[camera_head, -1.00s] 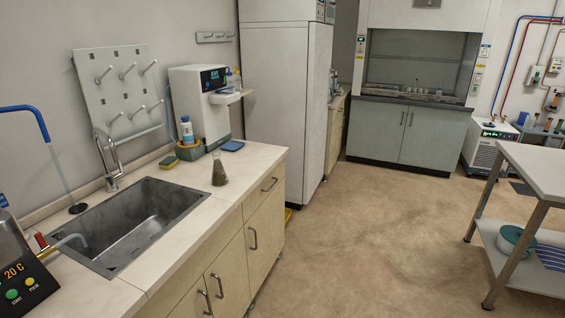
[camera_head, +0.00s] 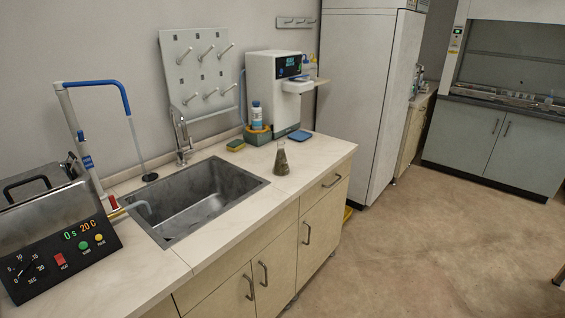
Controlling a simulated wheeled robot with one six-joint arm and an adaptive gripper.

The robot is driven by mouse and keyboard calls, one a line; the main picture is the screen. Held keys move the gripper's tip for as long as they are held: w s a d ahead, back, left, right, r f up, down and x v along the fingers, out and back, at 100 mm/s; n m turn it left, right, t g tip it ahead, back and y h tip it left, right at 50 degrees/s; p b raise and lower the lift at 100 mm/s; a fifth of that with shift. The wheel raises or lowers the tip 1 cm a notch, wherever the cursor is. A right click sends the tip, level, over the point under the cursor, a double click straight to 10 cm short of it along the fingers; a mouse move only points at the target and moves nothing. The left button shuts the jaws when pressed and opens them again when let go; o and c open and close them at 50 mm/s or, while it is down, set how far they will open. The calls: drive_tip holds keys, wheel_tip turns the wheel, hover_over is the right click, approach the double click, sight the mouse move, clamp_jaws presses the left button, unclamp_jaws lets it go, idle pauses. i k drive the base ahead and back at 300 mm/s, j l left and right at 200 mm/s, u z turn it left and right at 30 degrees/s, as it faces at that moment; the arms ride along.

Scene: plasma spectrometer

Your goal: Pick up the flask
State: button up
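A conical glass flask (camera_head: 281,162) with dark, murky contents stands upright on the pale countertop (camera_head: 306,172). My gripper is not in view.
A steel sink (camera_head: 195,200) with a tap (camera_head: 181,138) lies left of the flask. A heated bath with dials (camera_head: 60,235) stands at the far left. A water dispenser (camera_head: 272,85), bottle (camera_head: 256,113), sponge (camera_head: 235,145) and blue pad (camera_head: 299,135) stand behind. The floor (camera_head: 430,240) at right is open.

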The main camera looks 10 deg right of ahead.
sight(281, 167)
drive_tip(key=i+z, duration=0.2)
drive_tip(key=i, duration=0.35)
drive_tip(key=i+z, duration=0.25)
drive_tip(key=i, duration=0.25)
drive_tip(key=i+j+z, duration=0.2)
drive_tip(key=i, duration=0.3)
drive_tip(key=i+j+z, duration=0.25)
drive_tip(key=i, duration=0.25)
